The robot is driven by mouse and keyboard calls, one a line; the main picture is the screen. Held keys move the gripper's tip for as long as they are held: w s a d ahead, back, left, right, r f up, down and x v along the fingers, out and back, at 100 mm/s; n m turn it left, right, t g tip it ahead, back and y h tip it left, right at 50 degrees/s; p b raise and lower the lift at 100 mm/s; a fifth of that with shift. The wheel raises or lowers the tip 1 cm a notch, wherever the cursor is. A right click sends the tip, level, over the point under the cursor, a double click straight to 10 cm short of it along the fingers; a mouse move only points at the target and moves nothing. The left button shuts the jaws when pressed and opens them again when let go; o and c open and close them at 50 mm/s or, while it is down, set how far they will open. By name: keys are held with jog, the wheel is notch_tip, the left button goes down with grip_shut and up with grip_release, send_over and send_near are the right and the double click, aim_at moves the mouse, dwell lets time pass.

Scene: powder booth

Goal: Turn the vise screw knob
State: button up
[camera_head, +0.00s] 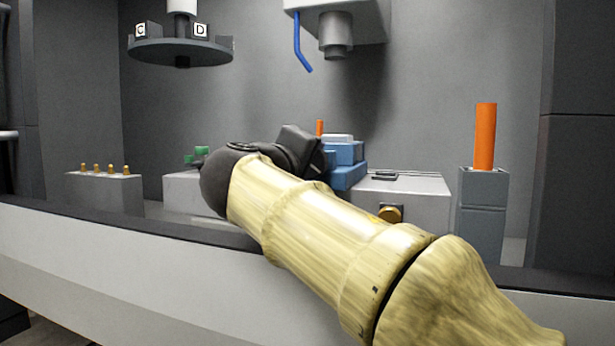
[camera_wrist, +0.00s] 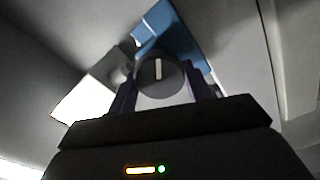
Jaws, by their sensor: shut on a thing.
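In the wrist view, the vise screw knob (camera_wrist: 160,76) is a round grey disc with a pale line across its face, pointing nearly straight up. My gripper (camera_wrist: 161,88) has a dark finger on each side of the knob and is shut on it. The blue vise (camera_wrist: 176,38) is behind the knob in that view. In the head view, the blue vise (camera_head: 347,166) stands on the pale machine bed, partly hidden by my arm. The knob and my fingertips are hidden in the head view.
An orange cylinder (camera_head: 486,138) stands on a grey block (camera_head: 482,215) at right. A dark carousel (camera_head: 181,51) hangs upper left, and a spindle (camera_head: 335,34) with a blue nozzle hangs above the vise. A grey block with several brass pegs (camera_head: 104,190) is at left. A ledge runs in front.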

jog(key=shift+f+m, duration=0.2)
jog(key=shift+m, duration=0.2)
jog(key=o, duration=1)
jog(key=shift+r, duration=0.1)
jog(key=p+v, duration=0.2)
jog(key=v, duration=0.6)
jog(key=p+v, duration=0.2)
jog(key=v, duration=0.6)
jog(key=shift+s+r, duration=0.15)
jog(key=shift+r, duration=0.05)
jog(key=shift+s+a+f, duration=0.15)
jog(key=shift+s+a, duration=0.1)
jog(key=shift+s, duration=0.3)
